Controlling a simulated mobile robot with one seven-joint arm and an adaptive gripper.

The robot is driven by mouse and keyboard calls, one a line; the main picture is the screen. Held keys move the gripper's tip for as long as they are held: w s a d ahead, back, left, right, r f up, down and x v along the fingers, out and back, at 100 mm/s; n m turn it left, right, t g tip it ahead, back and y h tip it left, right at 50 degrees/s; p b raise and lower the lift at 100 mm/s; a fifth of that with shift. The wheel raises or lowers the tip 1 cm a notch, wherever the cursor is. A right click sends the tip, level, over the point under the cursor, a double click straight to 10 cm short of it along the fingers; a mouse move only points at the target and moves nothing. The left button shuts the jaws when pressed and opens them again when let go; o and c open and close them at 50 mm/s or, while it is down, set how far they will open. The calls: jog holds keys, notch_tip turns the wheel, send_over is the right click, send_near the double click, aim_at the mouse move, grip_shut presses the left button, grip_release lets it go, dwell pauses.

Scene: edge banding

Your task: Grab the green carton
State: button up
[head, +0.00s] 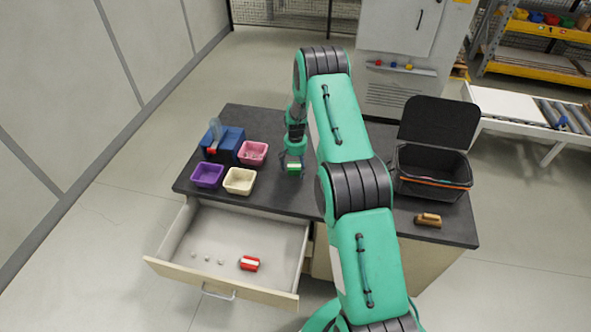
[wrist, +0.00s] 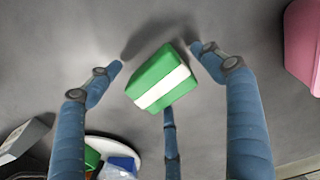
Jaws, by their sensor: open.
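The green carton (head: 294,168) with a white band sits on the dark worktop, right of the pink basket. In the wrist view the green carton (wrist: 158,72) lies tilted in the picture, between the spread blue fingers. My gripper (head: 295,158) is right over the carton in the head view and partly hides it. In the wrist view my gripper (wrist: 158,58) is open, with a gap between each side finger and the carton. A third finger shows below the carton; I cannot tell whether it touches.
Pink (head: 253,153), cream (head: 239,181) and purple (head: 207,175) baskets stand to the left, near a blue box (head: 222,146). An open black bin (head: 432,172) and a brown object (head: 428,220) are on the right. The open drawer (head: 222,262) holds a red-and-white item (head: 249,263).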

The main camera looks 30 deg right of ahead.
jog(key=shift+f, duration=0.2)
dwell(0.5)
jog(key=c, duration=1.4)
